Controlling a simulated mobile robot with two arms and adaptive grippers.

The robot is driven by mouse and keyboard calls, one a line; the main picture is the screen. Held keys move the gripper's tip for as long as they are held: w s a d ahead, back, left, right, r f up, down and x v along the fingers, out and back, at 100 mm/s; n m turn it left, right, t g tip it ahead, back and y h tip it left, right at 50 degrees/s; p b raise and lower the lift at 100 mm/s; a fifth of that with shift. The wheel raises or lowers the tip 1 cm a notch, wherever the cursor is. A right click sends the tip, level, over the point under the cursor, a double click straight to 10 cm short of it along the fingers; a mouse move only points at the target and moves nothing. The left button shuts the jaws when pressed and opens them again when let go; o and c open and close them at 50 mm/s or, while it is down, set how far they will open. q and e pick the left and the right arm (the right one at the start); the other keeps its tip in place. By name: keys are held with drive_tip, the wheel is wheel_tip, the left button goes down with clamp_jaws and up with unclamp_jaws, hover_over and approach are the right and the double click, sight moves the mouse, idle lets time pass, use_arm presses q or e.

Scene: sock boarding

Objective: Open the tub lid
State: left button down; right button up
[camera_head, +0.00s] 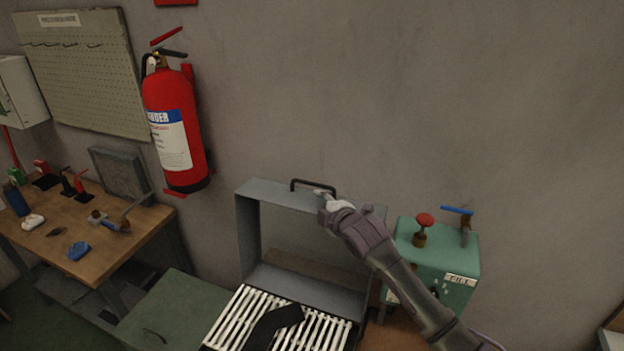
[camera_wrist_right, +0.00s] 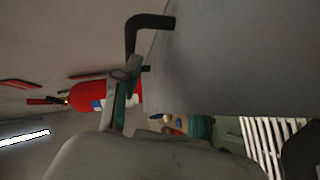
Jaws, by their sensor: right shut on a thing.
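The grey tub lid (camera_head: 290,198) stands raised and upright against the wall behind the tub, its hollow inside facing me. Its black handle (camera_head: 313,184) is on the top edge and also shows in the right wrist view (camera_wrist_right: 148,22). My right gripper (camera_head: 326,196) is at the right end of the handle, shut on it; its fingers (camera_wrist_right: 133,76) appear at the handle's end in the right wrist view. Below the lid, white slats (camera_head: 232,318) show in the tub, with a black sock-like piece (camera_head: 270,325) lying across them. My left gripper is not in view.
A green cabinet (camera_head: 455,255) with a red knob (camera_head: 424,219) and blue lever (camera_head: 457,210) stands close right of the lid. A green panel (camera_head: 170,310) lies left of the slats. A wooden bench (camera_head: 140,225) and fire extinguisher (camera_head: 178,130) are farther left.

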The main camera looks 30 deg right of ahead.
drive_tip(key=shift+s+d+r, duration=0.15)
drive_tip(key=shift+s+r, duration=0.05)
drive_tip(key=shift+r, duration=0.3)
drive_tip(key=shift+s+d+r, duration=0.15)
drive_tip(key=shift+r, duration=0.3)
drive_tip(key=shift+v, duration=1.7)
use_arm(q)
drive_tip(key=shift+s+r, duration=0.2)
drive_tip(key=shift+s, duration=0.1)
use_arm(e)
drive_tip(key=f+v, duration=0.1)
drive_tip(key=v, duration=1.5)
drive_tip(key=shift+s, duration=0.5)
drive_tip(key=shift+f, duration=0.15)
drive_tip(key=shift+a, duration=0.1)
